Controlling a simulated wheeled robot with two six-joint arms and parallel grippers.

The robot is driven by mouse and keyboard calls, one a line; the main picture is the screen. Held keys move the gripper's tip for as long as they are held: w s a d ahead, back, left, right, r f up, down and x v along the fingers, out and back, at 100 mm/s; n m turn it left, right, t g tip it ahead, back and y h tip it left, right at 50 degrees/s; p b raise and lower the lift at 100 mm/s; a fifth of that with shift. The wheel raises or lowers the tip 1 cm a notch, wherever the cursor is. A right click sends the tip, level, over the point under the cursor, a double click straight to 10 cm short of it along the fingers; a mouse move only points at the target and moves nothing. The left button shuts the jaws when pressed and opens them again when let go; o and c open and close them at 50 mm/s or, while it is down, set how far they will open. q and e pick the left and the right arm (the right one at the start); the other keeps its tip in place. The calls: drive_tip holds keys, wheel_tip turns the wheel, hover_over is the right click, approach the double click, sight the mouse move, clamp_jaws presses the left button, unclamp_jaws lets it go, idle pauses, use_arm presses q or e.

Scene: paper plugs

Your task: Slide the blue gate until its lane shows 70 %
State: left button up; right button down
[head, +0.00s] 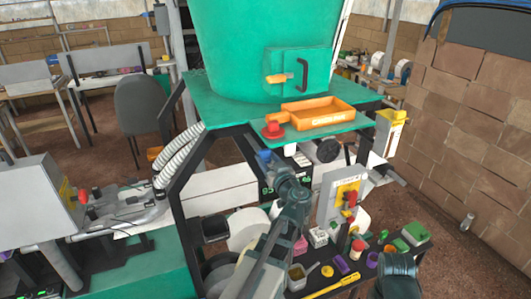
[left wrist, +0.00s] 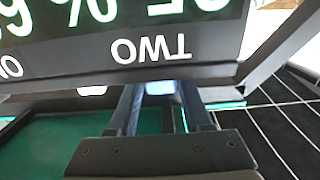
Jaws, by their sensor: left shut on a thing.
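The blue gate (head: 264,156) shows as a small blue piece under the front of the green stand, above a dark display panel (head: 268,184). My left gripper (head: 278,168) reaches up to it from below. In the left wrist view, my left gripper (left wrist: 160,100) is shut on a pale blue piece (left wrist: 160,87), which sits between the two fingers and looks like the gate's handle. The display (left wrist: 115,30) hangs upside down there, with the word TWO and a percentage whose digits are cut off at the top edge. The lane itself is hidden.
A red knob (head: 272,130) and an orange tray (head: 318,115) sit on the green stand (head: 215,100) above. A cluttered bench with a yellow-handled tool (head: 330,287) lies below.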

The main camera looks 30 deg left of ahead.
sight(266, 157)
use_arm(q)
drive_tip(key=shift+w+a, duration=0.3)
drive_tip(key=shift+a, duration=0.1)
idle(0.8)
drive_tip(key=o, duration=1.3)
drive_tip(key=shift+c, duration=0.2)
drive_tip(key=shift+d, duration=0.1)
drive_tip(key=shift+v, duration=2)
drive_tip(key=shift+s, duration=0.1)
